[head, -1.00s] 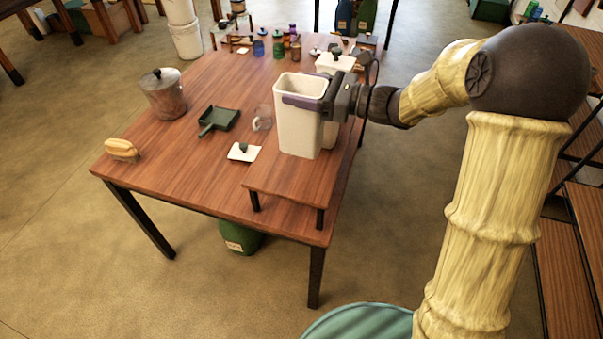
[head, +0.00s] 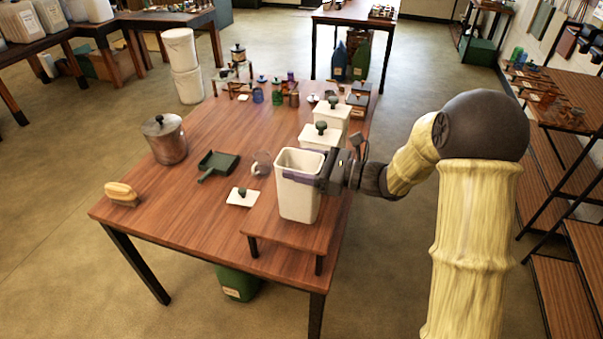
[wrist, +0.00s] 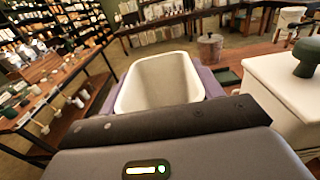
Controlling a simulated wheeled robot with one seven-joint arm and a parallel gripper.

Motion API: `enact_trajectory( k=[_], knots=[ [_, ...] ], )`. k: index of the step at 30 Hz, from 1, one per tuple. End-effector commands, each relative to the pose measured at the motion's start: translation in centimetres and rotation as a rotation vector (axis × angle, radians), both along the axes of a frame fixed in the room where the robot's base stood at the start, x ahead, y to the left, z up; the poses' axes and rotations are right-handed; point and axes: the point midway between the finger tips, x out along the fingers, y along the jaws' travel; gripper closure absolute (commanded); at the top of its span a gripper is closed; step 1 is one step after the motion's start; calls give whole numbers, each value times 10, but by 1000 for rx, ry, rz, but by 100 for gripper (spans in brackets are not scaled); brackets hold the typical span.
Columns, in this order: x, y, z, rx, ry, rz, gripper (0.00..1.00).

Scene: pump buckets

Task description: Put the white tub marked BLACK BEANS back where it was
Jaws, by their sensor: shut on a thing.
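An open white tub (head: 297,198) is in my gripper (head: 320,182), whose purple fingers lie along the tub's upper sides. The tub is upright, at the near end of a low wooden riser (head: 262,232) on the table. I cannot tell whether its base touches the riser. The wrist view looks into the tub (wrist: 160,82); its inside looks empty and pale. No BLACK BEANS marking is readable.
Two lidded white tubs (head: 316,138) stand in a row just behind the held one. A clear mug (head: 261,163), green dustpan (head: 217,164), steel pot (head: 165,139) and brush (head: 121,194) lie to the left. Jars (head: 277,93) crowd the far end.

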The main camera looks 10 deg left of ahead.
Motion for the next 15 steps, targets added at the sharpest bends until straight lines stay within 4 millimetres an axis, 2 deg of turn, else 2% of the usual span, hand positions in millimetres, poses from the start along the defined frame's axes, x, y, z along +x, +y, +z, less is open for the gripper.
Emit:
enact_trajectory(
  k=[6, 15],
  knots=[
    [0, 0, -28, 1, 4, 0, 100],
    [0, 0, -31, 1, 0, 0, 100]
  ],
)
